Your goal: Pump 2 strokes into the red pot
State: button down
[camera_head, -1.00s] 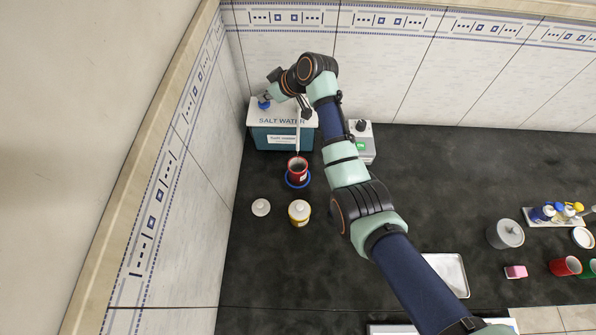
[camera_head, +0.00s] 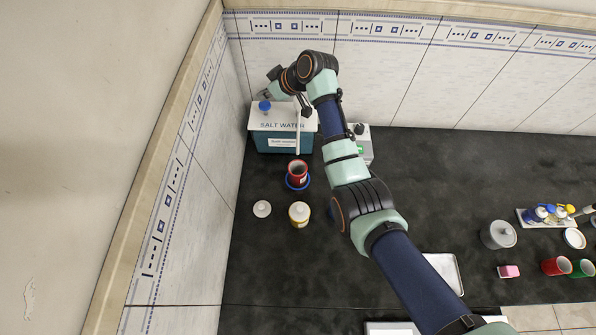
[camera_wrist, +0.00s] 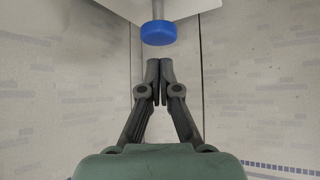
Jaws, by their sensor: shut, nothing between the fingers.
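The salt water dispenser (camera_head: 262,143) is a teal box with a white top, against the back wall. Its blue pump knob (camera_head: 264,106) stands on the left of the top. In the wrist view the blue knob (camera_wrist: 158,32) sits on a grey stem, just beyond my fingertips. My gripper (camera_wrist: 153,68) is shut and empty, with a visible gap to the knob. In the head view my gripper (camera_head: 266,94) is close by the knob, small and partly hidden. A white spout hangs over the red pot (camera_head: 297,171), which stands open on a blue disc (camera_head: 298,184).
A white lid (camera_head: 262,209) and a yellow-banded jar (camera_head: 299,214) stand in front of the red pot. A white device (camera_head: 359,151) is right of the dispenser, behind my arm. A grey pot (camera_head: 498,235) and other small items are far right.

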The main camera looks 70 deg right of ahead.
aim_at(265, 104)
jog(key=shift+f, duration=0.15)
dwell(0.4)
jog(key=shift+f+b, duration=1)
jog(key=shift+f, duration=0.6)
jog(key=shift+r, duration=0.15)
jog(key=shift+r+p, duration=1.45)
jog(key=shift+r, duration=0.05)
jog(key=shift+r, duration=0.1)
notch_tip(265, 104, up, 6)
jog(key=p, duration=0.5)
